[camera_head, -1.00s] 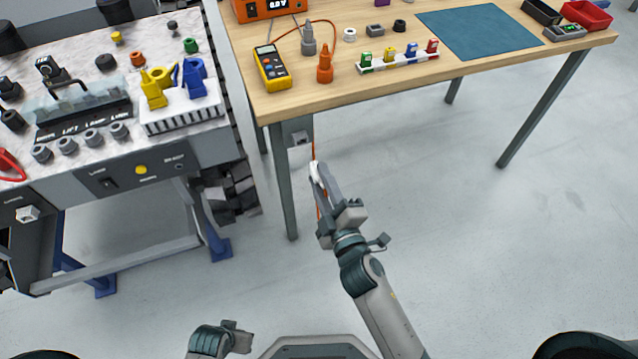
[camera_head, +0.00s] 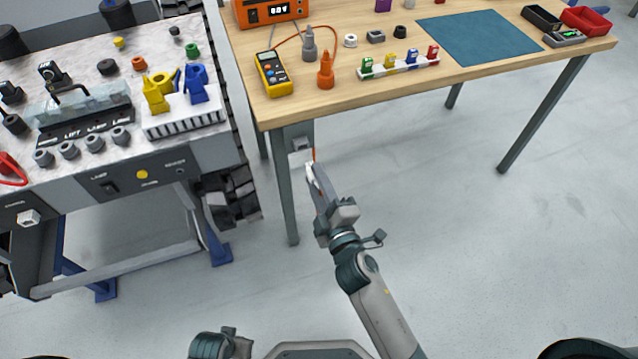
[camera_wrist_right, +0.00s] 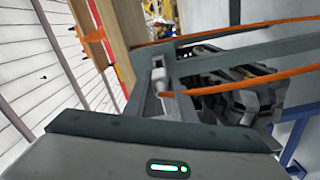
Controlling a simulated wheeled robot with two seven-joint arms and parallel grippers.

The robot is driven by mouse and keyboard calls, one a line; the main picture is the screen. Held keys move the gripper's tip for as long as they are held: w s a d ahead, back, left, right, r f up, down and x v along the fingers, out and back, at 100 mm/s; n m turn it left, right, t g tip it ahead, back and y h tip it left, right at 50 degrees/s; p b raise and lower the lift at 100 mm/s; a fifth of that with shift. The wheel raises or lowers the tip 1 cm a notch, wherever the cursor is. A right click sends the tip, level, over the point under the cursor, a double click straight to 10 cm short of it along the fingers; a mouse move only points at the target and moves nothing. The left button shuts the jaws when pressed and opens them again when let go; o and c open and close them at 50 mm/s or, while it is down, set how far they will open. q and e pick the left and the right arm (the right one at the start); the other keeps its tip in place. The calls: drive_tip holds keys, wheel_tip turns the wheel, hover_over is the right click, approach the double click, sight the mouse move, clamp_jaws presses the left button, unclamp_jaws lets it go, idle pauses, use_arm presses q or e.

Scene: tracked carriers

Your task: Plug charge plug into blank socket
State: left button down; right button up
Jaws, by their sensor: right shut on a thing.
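My right gripper (camera_head: 311,172) is shut on the charge plug, just in front of the table's front left leg. The plug is small and mostly hidden by the fingers. Its orange cable (camera_wrist_right: 230,84) crosses the right wrist view, where a pale piece (camera_wrist_right: 159,78) shows between dark fingers. A grey box (camera_head: 299,144) sits on the leg just above the fingertips. A pale socket-like fitting (camera_head: 29,218) is on the cart's lower left panel; I cannot tell whether it is the blank socket. My left gripper (camera_head: 228,338) is at the bottom edge, its jaws unclear.
The tracked cart (camera_head: 115,190) stands at the left, with knobs and a lamp panel. The wooden table (camera_head: 340,98) carries a yellow multimeter (camera_head: 273,74), an orange bottle-like item (camera_head: 326,70) and a blue mat (camera_head: 480,38). The floor right of my right arm is clear.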

drive_tip(key=shift+x, duration=1.95)
clamp_jaws()
drive_tip(key=shift+r+n, duration=0.1)
drive_tip(key=shift+n, duration=0.6)
drive_tip(key=n, duration=0.3)
drive_tip(key=shift+a+p, duration=0.2)
drive_tip(key=shift+p, duration=0.2)
drive_tip(key=shift+x, duration=1.25)
idle(1.0)
drive_tip(key=o, duration=1)
unclamp_jaws()
drive_tip(key=shift+c, duration=0.2)
